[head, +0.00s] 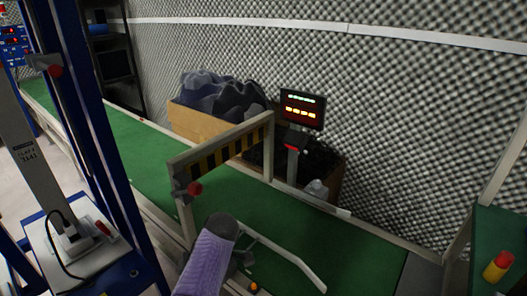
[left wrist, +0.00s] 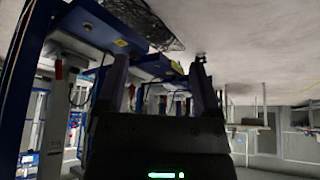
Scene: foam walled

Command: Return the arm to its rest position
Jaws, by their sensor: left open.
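A purple-sleeved arm link of mine (head: 205,262) with a dark rounded end rises from the bottom edge of the head view, in front of the green conveyor belt. I cannot make out a gripper's fingers in the head view. In the left wrist view, the two dark fingers of my left gripper (left wrist: 160,78) stand well apart, with nothing between them. My right gripper is in neither view.
A green conveyor (head: 270,222) runs across the head view, with a striped gate (head: 222,153) over it. A box of dark lumps (head: 205,120) and a display (head: 301,110) stand behind. Blue posts (head: 88,120) rise at left. A red-yellow button (head: 497,266) is at right.

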